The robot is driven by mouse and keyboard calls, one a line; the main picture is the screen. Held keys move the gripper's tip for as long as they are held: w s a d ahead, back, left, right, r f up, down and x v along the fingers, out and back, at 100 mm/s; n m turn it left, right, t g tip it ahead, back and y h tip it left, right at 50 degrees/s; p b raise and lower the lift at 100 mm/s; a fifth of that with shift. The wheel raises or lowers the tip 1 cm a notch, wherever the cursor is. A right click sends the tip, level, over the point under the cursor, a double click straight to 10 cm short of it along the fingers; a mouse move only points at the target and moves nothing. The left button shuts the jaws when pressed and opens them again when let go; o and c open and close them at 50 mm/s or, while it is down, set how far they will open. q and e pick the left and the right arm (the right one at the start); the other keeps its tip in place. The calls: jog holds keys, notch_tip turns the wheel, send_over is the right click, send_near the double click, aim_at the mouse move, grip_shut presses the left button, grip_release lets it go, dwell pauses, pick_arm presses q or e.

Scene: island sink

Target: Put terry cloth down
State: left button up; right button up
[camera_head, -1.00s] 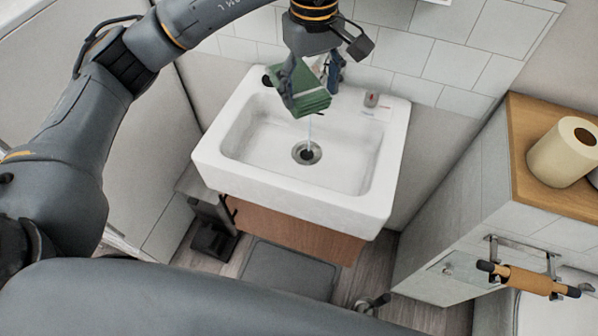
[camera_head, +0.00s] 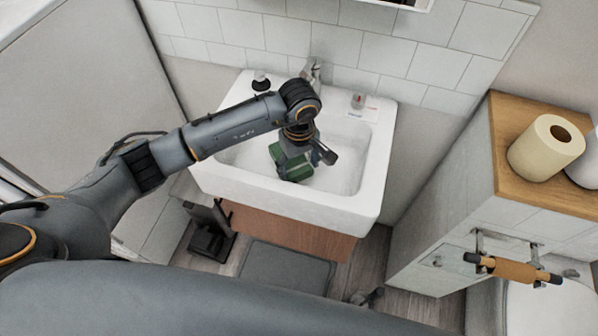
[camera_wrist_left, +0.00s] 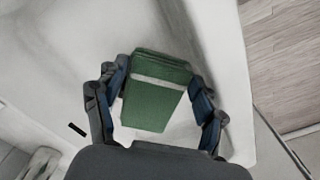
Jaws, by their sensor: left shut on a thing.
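The terry cloth (camera_head: 291,169) is a folded green cloth with a pale stripe; the stripe shows in the left wrist view (camera_wrist_left: 155,105). My left gripper (camera_head: 303,161) is shut on the cloth, with one finger on each side of it in the left wrist view. In the head view the gripper and cloth are over or inside the basin of the white sink (camera_head: 347,203). My arm hides part of the basin and the drain. I cannot tell whether the cloth touches the basin. My right gripper is not in view.
A faucet (camera_head: 311,72) stands at the back of the sink. A dark-topped bottle (camera_head: 260,80) and a small dispenser (camera_head: 358,101) are on the back rim. A wooden-topped cabinet (camera_head: 507,178) with a paper roll (camera_head: 546,148) stands at the right.

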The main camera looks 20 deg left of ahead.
pick_arm(q)
notch_tip(320, 180, down, 4)
jog(key=shift+f+p, duration=0.2)
jog(key=shift+p, duration=0.1)
jog(key=shift+f, duration=0.1)
jog(key=shift+f, duration=0.15)
jog(key=o, duration=1)
jog(key=shift+c, duration=0.2)
jog(key=shift+r, duration=0.35)
notch_tip(320, 180, up, 10)
jog(key=shift+r+b, duration=0.2)
jog(key=shift+b, duration=0.6)
jog(key=shift+r, duration=0.7)
